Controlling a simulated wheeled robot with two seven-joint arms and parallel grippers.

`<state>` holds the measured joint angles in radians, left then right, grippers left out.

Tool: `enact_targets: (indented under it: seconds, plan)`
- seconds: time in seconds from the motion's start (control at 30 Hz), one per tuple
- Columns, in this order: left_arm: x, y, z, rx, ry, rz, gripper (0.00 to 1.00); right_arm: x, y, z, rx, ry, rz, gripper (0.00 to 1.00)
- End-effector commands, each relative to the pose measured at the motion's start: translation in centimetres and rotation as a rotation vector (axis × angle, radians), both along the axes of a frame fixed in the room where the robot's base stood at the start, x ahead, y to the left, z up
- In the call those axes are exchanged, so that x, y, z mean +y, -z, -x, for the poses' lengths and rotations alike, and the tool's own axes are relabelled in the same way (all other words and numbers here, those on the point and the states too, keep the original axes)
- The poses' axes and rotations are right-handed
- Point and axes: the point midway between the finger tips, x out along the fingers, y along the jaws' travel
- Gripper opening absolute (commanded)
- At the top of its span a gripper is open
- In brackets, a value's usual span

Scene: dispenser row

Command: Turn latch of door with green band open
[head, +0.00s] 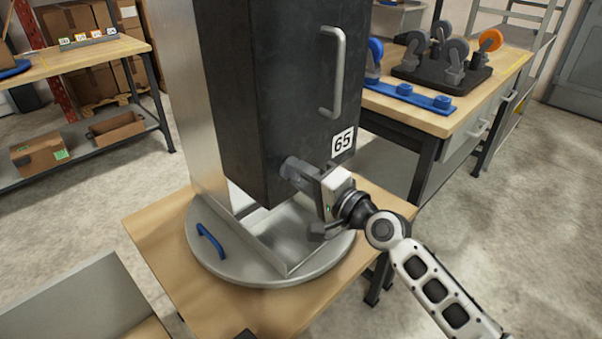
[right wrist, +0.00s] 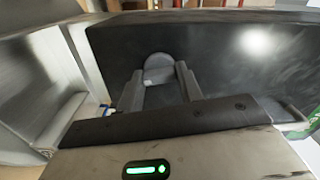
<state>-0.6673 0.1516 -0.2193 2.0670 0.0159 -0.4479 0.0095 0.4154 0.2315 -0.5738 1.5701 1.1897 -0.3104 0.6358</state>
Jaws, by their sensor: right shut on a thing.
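A tall dark dispenser box (head: 285,85) stands in a metal frame on a round turntable (head: 215,263). Its front has a grey bar handle (head: 338,75) and a white label reading 65 (head: 343,142). My right gripper (head: 296,172) is at the lower left of this front, shut on a grey latch knob. In the right wrist view the rounded knob (right wrist: 158,68) sits between the two fingers (right wrist: 160,88), against the dark face. The fingers hide part of the knob, so its turn angle cannot be told. My left gripper is not in view.
The turntable rests on a wooden table (head: 150,235). A bench (head: 450,118) with casters and a blue rack (head: 408,93) stands behind right. A grey bin (head: 75,300) is at the lower left.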

Motion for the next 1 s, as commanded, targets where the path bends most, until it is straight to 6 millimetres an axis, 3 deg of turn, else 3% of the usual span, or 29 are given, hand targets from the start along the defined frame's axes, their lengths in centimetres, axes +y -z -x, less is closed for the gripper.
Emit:
enact_targets:
  seconds: [0.4, 0.93, 0.97, 1.0]
  plan:
    - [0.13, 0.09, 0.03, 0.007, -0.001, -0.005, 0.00, -0.03, -0.46, -0.09, 0.121, 0.002, -0.134, 0.13]
    - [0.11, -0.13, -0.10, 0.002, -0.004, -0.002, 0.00, -0.07, -0.32, -0.09, 0.138, 0.002, -0.148, 0.13]
    - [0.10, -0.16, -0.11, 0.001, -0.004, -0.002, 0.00, -0.07, -0.32, -0.09, 0.138, 0.002, -0.148, 0.39]
    - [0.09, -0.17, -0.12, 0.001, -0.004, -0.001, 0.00, -0.07, -0.30, -0.08, 0.138, 0.002, -0.148, 0.50]
